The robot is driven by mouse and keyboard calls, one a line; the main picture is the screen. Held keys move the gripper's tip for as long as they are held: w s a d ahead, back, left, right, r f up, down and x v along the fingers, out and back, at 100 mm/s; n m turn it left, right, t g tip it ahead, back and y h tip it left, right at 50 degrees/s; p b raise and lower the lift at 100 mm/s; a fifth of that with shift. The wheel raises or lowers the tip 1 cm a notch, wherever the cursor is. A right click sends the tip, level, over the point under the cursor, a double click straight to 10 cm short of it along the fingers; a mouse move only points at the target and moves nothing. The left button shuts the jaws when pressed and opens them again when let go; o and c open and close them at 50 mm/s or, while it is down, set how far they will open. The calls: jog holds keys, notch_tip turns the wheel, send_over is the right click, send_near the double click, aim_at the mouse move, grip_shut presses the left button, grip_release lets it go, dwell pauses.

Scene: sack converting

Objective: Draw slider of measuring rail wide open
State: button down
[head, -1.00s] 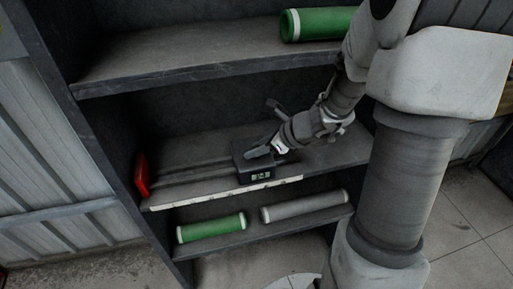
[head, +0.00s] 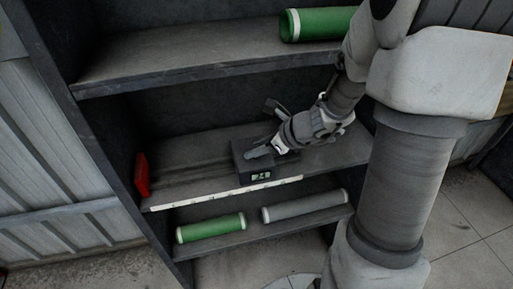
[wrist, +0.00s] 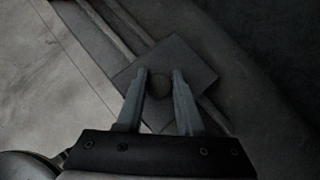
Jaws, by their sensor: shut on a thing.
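The measuring rail (head: 195,179) lies along the middle shelf, with a red end stop (head: 142,175) at its left end. Its slider (head: 239,158), a dark block with a small lit display on the front, sits toward the right part of the rail. My gripper (head: 265,151) reaches in from the right and is at the slider's top. In the wrist view the slider (wrist: 190,62) is a dark square plate, and my gripper (wrist: 160,78) has its two fingers on either side of a round knob (wrist: 160,88) on it. The gripper is shut on the knob.
A white scale strip (head: 225,193) runs along the shelf's front edge. A green roll (head: 211,228) and a grey roll (head: 304,206) lie on the shelf below. Another green roll (head: 322,23) lies on the shelf above. The dark upright (head: 75,110) bounds the shelves at left.

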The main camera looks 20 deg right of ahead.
dwell(0.3)
jog(key=d+p, duration=0.4)
jog(key=d, duration=1.7)
jog(key=shift+d, duration=0.4)
jog(key=c, duration=0.6)
grip_release()
jog(key=shift+d, duration=0.1)
jog(key=shift+o, duration=0.3)
jog(key=p+v, duration=0.2)
jog(key=v, duration=1.5)
jog(key=shift+r+p, duration=0.2)
jog(key=shift+p, duration=0.1)
jog(key=shift+s, duration=0.1)
